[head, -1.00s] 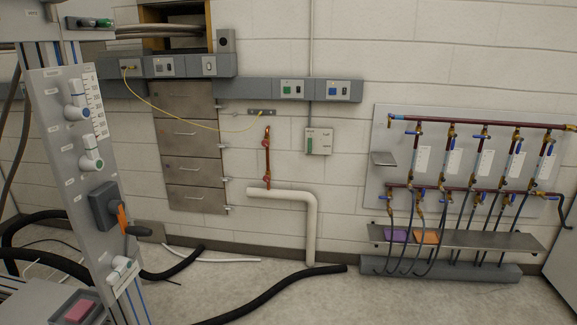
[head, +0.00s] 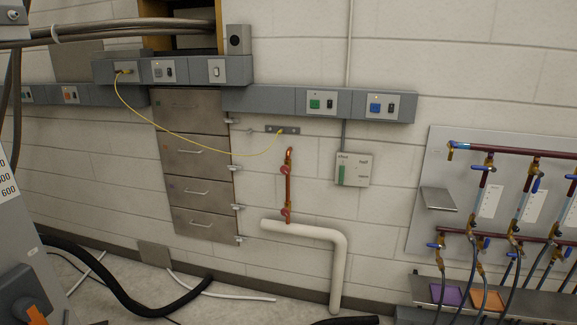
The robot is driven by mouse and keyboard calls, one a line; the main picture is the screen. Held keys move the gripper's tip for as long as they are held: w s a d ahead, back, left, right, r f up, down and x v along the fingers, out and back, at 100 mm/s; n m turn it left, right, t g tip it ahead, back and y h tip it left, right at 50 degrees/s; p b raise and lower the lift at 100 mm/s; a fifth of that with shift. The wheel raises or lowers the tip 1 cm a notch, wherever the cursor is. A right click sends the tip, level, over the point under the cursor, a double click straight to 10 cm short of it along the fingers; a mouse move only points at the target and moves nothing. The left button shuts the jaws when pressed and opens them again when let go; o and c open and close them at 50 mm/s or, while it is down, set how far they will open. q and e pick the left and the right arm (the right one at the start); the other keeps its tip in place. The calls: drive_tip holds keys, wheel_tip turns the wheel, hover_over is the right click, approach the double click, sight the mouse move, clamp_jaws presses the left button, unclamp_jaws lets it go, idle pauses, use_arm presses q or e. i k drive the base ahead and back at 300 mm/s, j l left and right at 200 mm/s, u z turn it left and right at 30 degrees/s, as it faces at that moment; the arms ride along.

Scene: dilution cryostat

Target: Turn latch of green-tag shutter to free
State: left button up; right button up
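A stack of steel shutter panels with bar handles is set in the wall left of centre; one panel is the upper middle one (head: 184,153). Small metal latches stick out along its right edge, one beside the upper middle panel (head: 234,168), one lower (head: 236,207) and one near the bottom (head: 238,239). I cannot make out a green tag on any panel, so I cannot tell which is the green-tag shutter. The latch positions are too small to read. Neither of my grippers is in view.
A grey socket rail (head: 268,101) runs above, with a yellow cable (head: 150,119) hanging across the panels. A copper pipe (head: 288,185) and white pipe (head: 305,231) stand to the right. Black hose (head: 130,303) lies on the floor. A valve manifold (head: 437,180) is at right.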

sight(186, 110)
drive_tip(key=i+l+u, duration=0.15)
drive_tip(key=i+u, duration=0.2)
drive_tip(key=i+l+u, duration=0.3)
drive_tip(key=i, duration=0.25)
